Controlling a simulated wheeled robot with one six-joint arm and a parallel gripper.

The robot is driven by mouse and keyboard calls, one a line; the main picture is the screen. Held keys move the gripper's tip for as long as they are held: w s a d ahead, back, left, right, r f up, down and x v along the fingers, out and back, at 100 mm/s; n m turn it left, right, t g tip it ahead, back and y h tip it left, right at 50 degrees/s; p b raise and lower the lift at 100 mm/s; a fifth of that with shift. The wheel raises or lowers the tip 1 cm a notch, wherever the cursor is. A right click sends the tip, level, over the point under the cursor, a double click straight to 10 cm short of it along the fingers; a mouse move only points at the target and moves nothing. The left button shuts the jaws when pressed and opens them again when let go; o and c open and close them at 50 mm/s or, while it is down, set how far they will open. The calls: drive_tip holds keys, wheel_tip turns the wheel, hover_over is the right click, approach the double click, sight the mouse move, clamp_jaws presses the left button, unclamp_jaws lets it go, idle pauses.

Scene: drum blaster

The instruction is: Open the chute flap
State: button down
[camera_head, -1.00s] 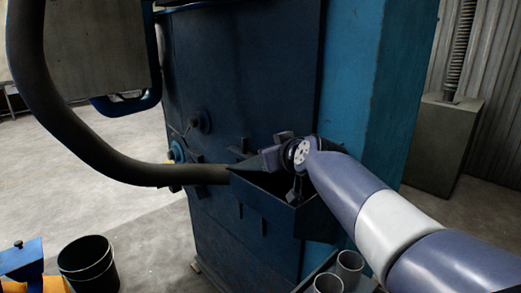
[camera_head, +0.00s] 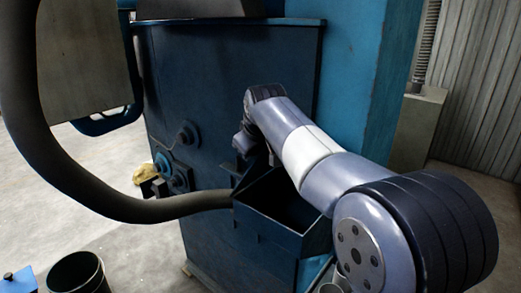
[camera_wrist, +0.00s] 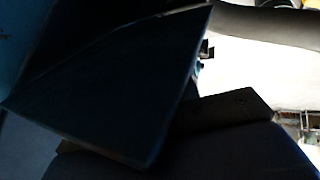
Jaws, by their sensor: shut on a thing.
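The chute (camera_head: 268,232) is a dark blue open-topped box on the front of the blue machine. Its inside is dark. My gripper (camera_head: 246,146) is above the chute's back left edge, close to the machine's face and partly hidden by my arm. In the wrist view a dark blue flat panel, which looks like the chute flap (camera_wrist: 115,85), stands tilted across the left and middle. My gripper is shut on it, though the contact itself is too dark to see.
The blue machine (camera_head: 230,75) stands behind the chute. A thick dark hose (camera_head: 75,175) curves to the chute's left side. Knobs (camera_head: 185,135) sit on the machine's face. A black bucket (camera_head: 77,273) stands on the floor at lower left. Open floor lies at left.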

drive_tip(key=shift+w+a+r+n+g+h, duration=0.25)
drive_tip(key=shift+w+a+g+h, duration=0.4)
drive_tip(key=shift+w+a, duration=0.4)
drive_tip(key=shift+w+a+r+n+g+h, duration=0.15)
drive_tip(key=shift+w+a+r+g+h, duration=0.15)
drive_tip(key=shift+w+a+g+h, duration=0.6)
drive_tip(key=shift+a+t, duration=0.25)
drive_tip(key=c, duration=1.1)
unclamp_jaws()
drive_tip(key=d+v, duration=0.1)
drive_tip(key=v, duration=0.6)
drive_tip(key=shift+a+r, duration=0.2)
drive_tip(key=shift+a, duration=0.25)
drive_tip(key=shift+s, duration=0.15)
